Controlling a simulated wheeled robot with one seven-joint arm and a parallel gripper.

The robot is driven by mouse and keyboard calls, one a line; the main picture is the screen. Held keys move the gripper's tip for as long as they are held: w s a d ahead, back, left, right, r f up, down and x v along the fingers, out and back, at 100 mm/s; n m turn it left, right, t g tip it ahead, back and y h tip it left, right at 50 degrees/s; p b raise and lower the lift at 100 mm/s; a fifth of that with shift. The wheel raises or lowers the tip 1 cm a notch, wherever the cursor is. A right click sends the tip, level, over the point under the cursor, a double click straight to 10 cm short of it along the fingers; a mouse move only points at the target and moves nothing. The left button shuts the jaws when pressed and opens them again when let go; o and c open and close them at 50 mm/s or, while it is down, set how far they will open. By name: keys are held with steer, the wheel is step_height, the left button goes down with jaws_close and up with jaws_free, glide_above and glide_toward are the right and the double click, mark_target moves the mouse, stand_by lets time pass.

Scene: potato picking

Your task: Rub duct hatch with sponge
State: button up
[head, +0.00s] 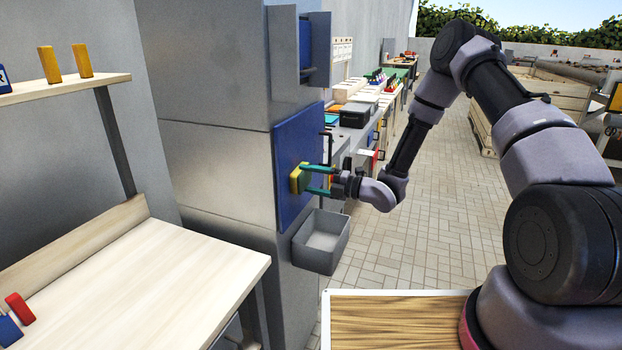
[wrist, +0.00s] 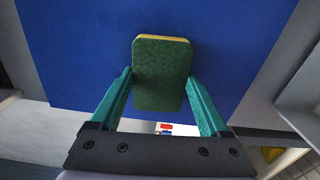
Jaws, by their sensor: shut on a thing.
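The duct hatch is a blue panel (head: 296,160) on the side of a grey metal cabinet. It fills most of the wrist view as a blue surface (wrist: 75,60). The sponge (head: 296,179) is yellow with a green scouring side. In the wrist view the sponge (wrist: 160,75) shows its green face toward me, with a thin yellow edge at the top. My gripper (head: 308,181) has teal fingers shut on the sponge; they also show in the wrist view (wrist: 160,90). The sponge is at the blue panel and appears to touch it, but the contact face is hidden.
A grey open bin (head: 321,242) hangs just below the panel. A blue box-like fitting (head: 306,42) is above it. A wooden table (head: 130,275) stands at left, with a shelf (head: 65,89) above. A paved floor (head: 440,230) lies open to the right.

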steer(key=w+d, duration=0.3)
steer(key=w, duration=0.7)
steer(key=shift+d, duration=0.4)
stand_by(0.4)
steer(key=shift+s+a, duration=0.65)
steer(key=shift+s, duration=1.05)
steer(key=shift+s+a, duration=0.7)
steer(key=shift+s, duration=0.95)
steer(key=shift+s+a, duration=0.65)
steer(key=shift+s, duration=1.05)
steer(key=shift+v, duration=3.1)
steer(key=shift+w+d, duration=0.15)
steer(key=shift+d, duration=0.05)
steer(key=shift+v, duration=1.35)
